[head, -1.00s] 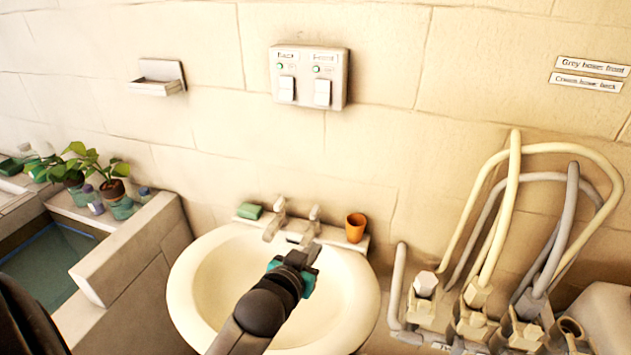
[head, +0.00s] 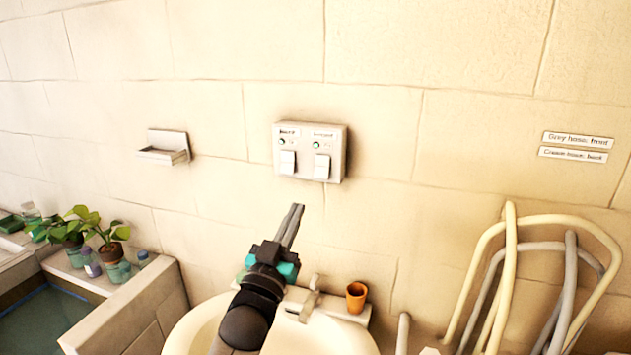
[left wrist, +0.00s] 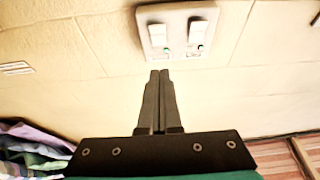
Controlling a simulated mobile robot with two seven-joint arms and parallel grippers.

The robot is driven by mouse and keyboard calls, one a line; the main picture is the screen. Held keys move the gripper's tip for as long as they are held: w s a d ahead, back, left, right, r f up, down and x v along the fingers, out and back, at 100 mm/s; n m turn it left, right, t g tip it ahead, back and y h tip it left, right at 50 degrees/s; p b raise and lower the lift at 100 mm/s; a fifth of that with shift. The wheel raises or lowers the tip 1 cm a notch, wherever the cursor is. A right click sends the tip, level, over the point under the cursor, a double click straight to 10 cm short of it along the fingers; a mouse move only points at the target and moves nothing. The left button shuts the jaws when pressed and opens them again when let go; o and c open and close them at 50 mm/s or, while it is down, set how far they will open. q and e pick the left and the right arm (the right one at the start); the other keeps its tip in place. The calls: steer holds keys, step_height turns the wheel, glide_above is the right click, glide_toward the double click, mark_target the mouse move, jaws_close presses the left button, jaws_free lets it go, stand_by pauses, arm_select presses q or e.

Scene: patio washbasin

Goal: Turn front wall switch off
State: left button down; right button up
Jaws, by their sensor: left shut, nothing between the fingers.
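The white switch box (head: 311,152) is on the wall above the basin, with two rocker switches side by side. The left rocker (head: 288,162) and the right rocker (head: 322,167) each have a small label and indicator light above; the right label seems to read "Front", but is blurred. In the left wrist view the box (left wrist: 178,33) appears upside down, with green at its lights. My left gripper (head: 298,208) is shut and empty, pointing up, a little below the box and apart from it. Its closed fingers (left wrist: 160,76) also show in the left wrist view. My right gripper is out of view.
Below are the washbasin (head: 190,325) and an orange cup (head: 356,297). A soap dish (head: 165,148) is on the wall at left. Looped hoses (head: 510,250) stand at right. The wall around the switch box is clear.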

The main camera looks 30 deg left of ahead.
mark_target(321, 173)
arm_select(q)
steer(key=shift+w+f+p+x, duration=0.25)
steer(key=shift+f+x, duration=0.2)
steer(key=shift+x, duration=1.6)
steer(key=shift+w+f+p+x, duration=0.1)
steer(key=shift+f+p+x, duration=0.3)
steer(key=shift+x, duration=1.6)
steer(key=shift+w+f+p+x, duration=0.2)
steer(key=shift+f+x, duration=0.3)
steer(key=shift+x, duration=1.55)
steer(key=w+f+t+b, duration=0.1)
steer(key=b, duration=0.4)
steer(key=shift+a, duration=0.15)
steer(key=shift+r, duration=0.15)
steer(key=shift+s+r+p, duration=0.1)
steer(key=shift+p, duration=0.2)
